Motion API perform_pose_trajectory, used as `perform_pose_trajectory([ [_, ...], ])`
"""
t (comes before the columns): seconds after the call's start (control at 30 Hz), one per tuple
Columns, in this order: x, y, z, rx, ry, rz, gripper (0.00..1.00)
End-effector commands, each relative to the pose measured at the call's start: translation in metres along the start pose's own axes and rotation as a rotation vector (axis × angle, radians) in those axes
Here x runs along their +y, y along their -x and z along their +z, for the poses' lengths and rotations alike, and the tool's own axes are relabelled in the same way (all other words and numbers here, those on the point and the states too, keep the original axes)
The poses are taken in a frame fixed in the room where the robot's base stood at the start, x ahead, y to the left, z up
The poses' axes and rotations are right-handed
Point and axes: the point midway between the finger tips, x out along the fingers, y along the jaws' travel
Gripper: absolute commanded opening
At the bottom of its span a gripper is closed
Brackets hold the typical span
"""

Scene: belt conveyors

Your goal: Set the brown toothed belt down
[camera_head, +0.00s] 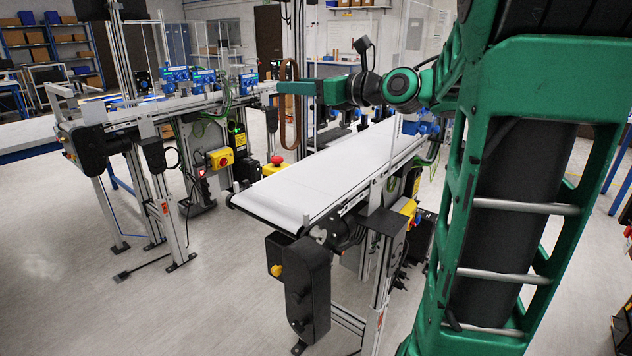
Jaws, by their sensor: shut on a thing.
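The brown toothed belt (283,122) hangs as a long narrow loop, upright, from the tip of my gripper (284,88). My gripper is shut on the upper part of the belt, at the left end of my outstretched green arm. The belt appears in front of the gap between the two conveyors, left of the far end of the near white conveyor (335,165). Its lower end looks free in the air. The fingertips are too small to make out in detail.
A second conveyor (125,118) stands at the left, with blue devices (203,78) along it. A red emergency button on a yellow box (274,162) sits by the near conveyor's left edge. The near conveyor's white surface is bare. Open floor lies at the front left.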

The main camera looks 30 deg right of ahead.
Motion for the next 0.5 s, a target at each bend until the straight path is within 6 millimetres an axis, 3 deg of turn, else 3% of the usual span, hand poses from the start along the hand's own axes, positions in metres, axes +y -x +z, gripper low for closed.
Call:
perform_pose_trajectory([
  [0.27, -0.004, -0.002, -0.003, 0.000, -0.002, 0.001, 0.09],
  [0.5, -0.040, -0.007, -0.025, 0.000, -0.005, 0.002, 0.09],
])
